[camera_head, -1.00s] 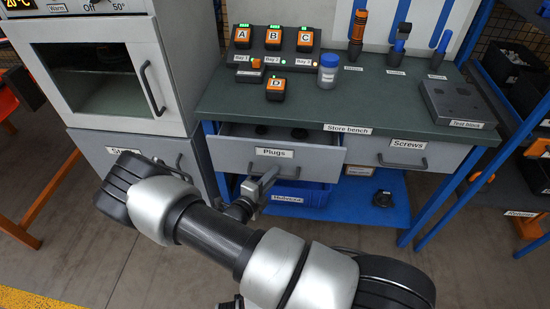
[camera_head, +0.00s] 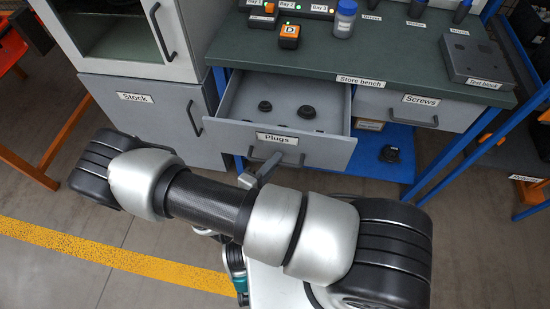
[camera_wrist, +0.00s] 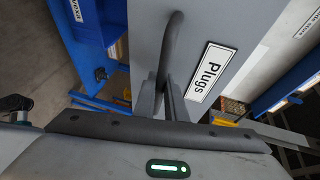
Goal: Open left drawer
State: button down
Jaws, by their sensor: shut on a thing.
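The left drawer (camera_head: 305,148), labelled "Plugs", is pulled well out of the store bench (camera_head: 400,60). My gripper (camera_head: 266,170) is at the drawer's front, below the label, partly hidden by my arm. In the wrist view, the two fingers of my gripper (camera_wrist: 168,105) are shut on the dark bar handle (camera_wrist: 170,45) beside the "Plugs" label (camera_wrist: 212,72).
The "Screws" drawer (camera_head: 418,108) to the right is closed. The "Stock" cabinet (camera_head: 150,110) stands shut at the left. A test block (camera_head: 478,58) and a blue-capped jar (camera_head: 344,20) stand on the bench top. Open floor (camera_head: 75,240) lies at the lower left.

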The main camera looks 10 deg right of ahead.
jog(key=c, duration=1.8)
grip_release()
jog(key=v, duration=1.7)
jog(key=shift+s+a, duration=0.15)
jog(key=shift+s, duration=0.05)
